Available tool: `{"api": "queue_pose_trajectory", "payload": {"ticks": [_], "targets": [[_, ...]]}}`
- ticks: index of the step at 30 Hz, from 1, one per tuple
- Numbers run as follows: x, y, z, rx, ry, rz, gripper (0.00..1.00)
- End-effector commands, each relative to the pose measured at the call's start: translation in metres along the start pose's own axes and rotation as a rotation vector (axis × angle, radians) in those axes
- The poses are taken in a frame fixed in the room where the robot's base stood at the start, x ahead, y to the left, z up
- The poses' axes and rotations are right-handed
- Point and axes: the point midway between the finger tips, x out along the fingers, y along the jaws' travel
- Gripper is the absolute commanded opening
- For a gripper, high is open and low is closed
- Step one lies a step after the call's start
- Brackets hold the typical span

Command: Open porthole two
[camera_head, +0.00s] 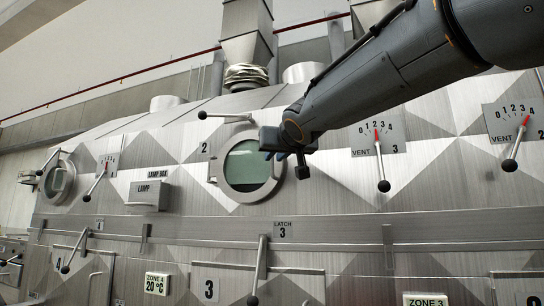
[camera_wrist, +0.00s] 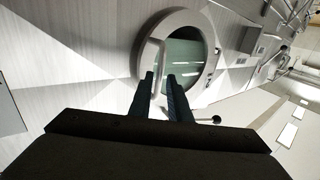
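Porthole two (camera_head: 247,165) is a round metal-rimmed window with greenish glass, beside a "2" label (camera_head: 204,148). It looks shut. It also shows in the wrist view (camera_wrist: 190,53), where a pale bar handle (camera_wrist: 157,62) stands at its near edge. My gripper (camera_head: 285,158) is at the porthole's right edge in the head view. In the wrist view its dark fingers (camera_wrist: 161,76) are apart, with their tips close to the handle. The handle's lower part runs into the gap between the fingers; I cannot tell whether they touch it.
A lever (camera_head: 225,117) sticks out above the porthole, and a vent lever (camera_head: 381,165) stands to its right. A lamp box (camera_head: 149,195) projects at the left. A latch lever (camera_head: 259,270) is below. Another porthole (camera_head: 57,181) is at the far left.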

Motion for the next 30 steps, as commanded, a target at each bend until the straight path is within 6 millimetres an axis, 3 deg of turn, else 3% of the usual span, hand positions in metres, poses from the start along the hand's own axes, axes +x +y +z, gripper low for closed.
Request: {"api": "queue_pose_trajectory", "payload": {"ticks": [3, 9, 19, 23, 30], "targets": [[0.018, 0.0, 0.0, -0.001, -0.003, 0.001, 0.17], [0.036, 0.0, 0.0, -0.001, -0.002, 0.0, 0.17], [0.04, 0.0, 0.001, 0.001, -0.002, 0.0, 0.17], [0.04, 0.0, 0.001, 0.0, -0.002, 0.0, 0.0], [0.04, 0.0, 0.001, 0.0, -0.002, 0.0, 0.0]]}}
